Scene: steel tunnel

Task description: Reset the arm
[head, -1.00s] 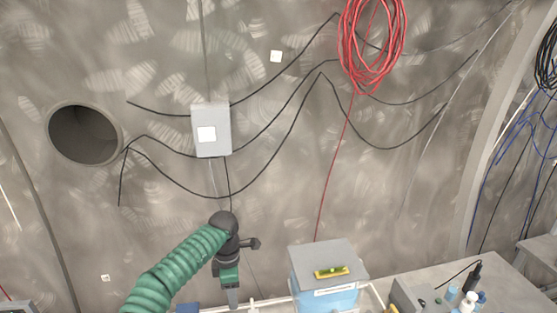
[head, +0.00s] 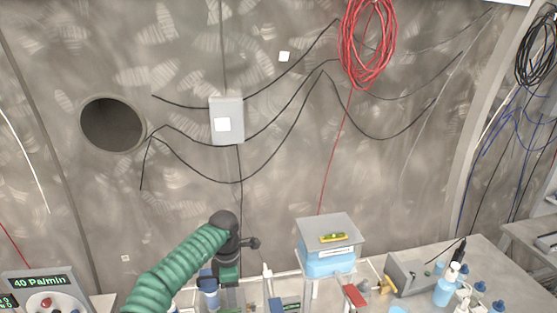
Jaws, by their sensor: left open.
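My left arm, in a ribbed green sleeve (head: 180,268), comes in from the lower left of the head view. It ends in a dark wrist joint, with my left gripper (head: 230,298) pointing down below it at the bottom edge. The gripper is open, and nothing shows held in it. It hangs in front of the bench, left of a blue-and-grey box (head: 328,262). Its fingertips are partly cut off by the frame edge. My right arm and gripper are not in view.
A bench (head: 420,262) carries bottles (head: 447,288), a grey device (head: 408,270) and a red-handled item (head: 355,295). A panel reading "40 Pa/min" (head: 42,283) stands lower left. The wall behind holds a grey box (head: 227,122), a round hole (head: 112,124) and a red cable coil (head: 367,45).

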